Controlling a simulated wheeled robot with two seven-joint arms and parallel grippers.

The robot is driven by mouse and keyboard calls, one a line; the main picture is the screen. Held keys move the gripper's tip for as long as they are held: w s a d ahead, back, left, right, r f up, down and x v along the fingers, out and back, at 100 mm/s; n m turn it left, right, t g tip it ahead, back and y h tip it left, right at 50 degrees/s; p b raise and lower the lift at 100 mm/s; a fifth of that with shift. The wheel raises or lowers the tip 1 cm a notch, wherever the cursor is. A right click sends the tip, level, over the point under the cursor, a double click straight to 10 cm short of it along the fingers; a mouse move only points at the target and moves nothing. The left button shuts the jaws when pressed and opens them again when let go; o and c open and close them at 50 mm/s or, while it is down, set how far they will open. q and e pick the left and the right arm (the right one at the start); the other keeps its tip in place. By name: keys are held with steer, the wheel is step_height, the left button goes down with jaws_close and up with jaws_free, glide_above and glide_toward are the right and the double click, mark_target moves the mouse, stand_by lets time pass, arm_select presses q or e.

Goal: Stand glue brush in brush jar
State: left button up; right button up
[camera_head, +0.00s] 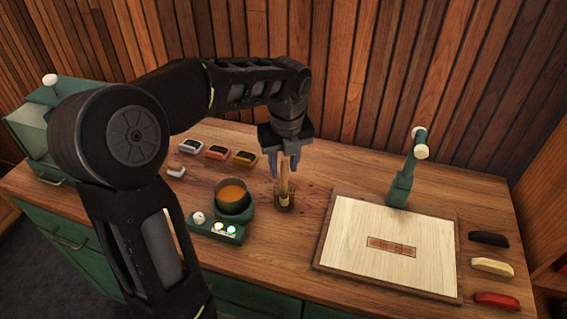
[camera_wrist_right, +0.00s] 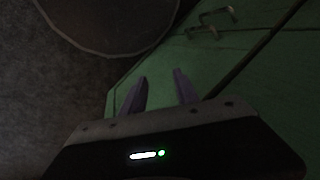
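The glue brush (camera_head: 284,177), with a pale wooden handle, stands about upright in the small brown brush jar (camera_head: 285,204) on the counter. Its lower end is hidden in the jar. My left gripper (camera_head: 284,168) points down from above the jar. Its two bluish fingers are apart, one on each side of the handle's upper part, with what looks like a gap to the handle. My right gripper (camera_wrist_right: 160,90) shows only in the right wrist view. Its fingers are apart with nothing between them, low in front of the green cabinet.
A green glue pot (camera_head: 233,207) with orange glue stands left of the jar, with a control panel (camera_head: 218,229) in front. A pale board (camera_head: 388,244) and a green stand (camera_head: 402,186) are to the right. Several small trays (camera_head: 216,153) lie behind the pot. Wooden counter shows around the jar.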

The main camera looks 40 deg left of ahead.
arm_select(q)
steer(key=shift+o, duration=0.5)
steer(key=shift+r, duration=0.2)
steer(key=r, duration=0.5)
steer(key=r+b, duration=0.1)
steer(key=r, duration=0.1)
steer(key=shift+s+d+r, duration=0.2)
steer(key=shift+s+d, duration=0.1)
steer(key=shift+d, duration=0.05)
steer(key=shift+a+f, duration=0.1)
stand_by(0.6)
